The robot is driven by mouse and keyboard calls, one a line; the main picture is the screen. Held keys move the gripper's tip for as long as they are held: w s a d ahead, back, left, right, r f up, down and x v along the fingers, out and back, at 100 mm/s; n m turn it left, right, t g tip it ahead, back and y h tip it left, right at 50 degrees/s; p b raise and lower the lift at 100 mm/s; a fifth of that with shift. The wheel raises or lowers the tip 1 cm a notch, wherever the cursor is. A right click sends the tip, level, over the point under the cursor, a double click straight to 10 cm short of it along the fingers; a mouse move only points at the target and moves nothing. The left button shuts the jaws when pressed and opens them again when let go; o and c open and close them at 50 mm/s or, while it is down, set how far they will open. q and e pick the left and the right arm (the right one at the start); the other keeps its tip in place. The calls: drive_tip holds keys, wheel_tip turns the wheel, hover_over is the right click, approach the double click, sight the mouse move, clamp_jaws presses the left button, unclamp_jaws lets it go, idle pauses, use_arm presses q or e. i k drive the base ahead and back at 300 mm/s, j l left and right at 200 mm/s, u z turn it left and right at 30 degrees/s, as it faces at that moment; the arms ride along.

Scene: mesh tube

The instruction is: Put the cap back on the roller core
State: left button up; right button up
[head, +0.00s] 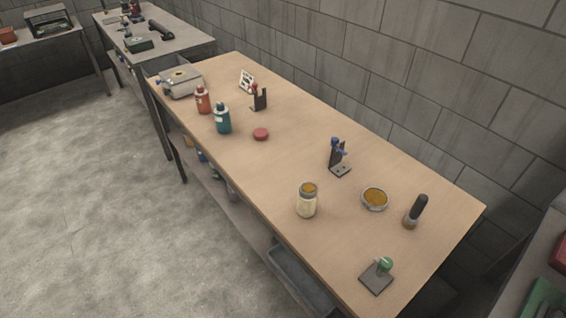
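No part is plainly marked as the roller core or its cap. A pale, upright cylinder (307,204) with a brown-orange top stands near the front edge of the wooden bench; it may be the core, but I cannot tell. A small flat red disc (261,134) lies farther back on the bench, apart from the cylinder, and looks like a cap. A round shallow grey-rimmed dish (375,199) with an orange-brown inside lies right of the cylinder. Neither of my grippers shows in the head view.
The wooden bench (290,135) also holds a dark-handled tool (415,212), a green-knobbed plate (377,275), a black stand with blue parts (338,157), a black stand with red (259,98), teal (222,118) and red bottles (203,100), and a grey box (181,82). A block wall runs behind.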

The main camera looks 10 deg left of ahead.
sight(307, 196)
drive_tip(key=i+j+z, duration=0.1)
drive_tip(key=z, duration=0.35)
drive_tip(key=j+z, duration=0.3)
drive_tip(key=z, duration=0.15)
drive_tip(key=i+j+z, duration=0.1)
drive_tip(key=j+z, duration=0.15)
drive_tip(key=j, duration=1.15)
drive_tip(key=j+z, duration=0.3)
drive_tip(key=j, duration=1.1)
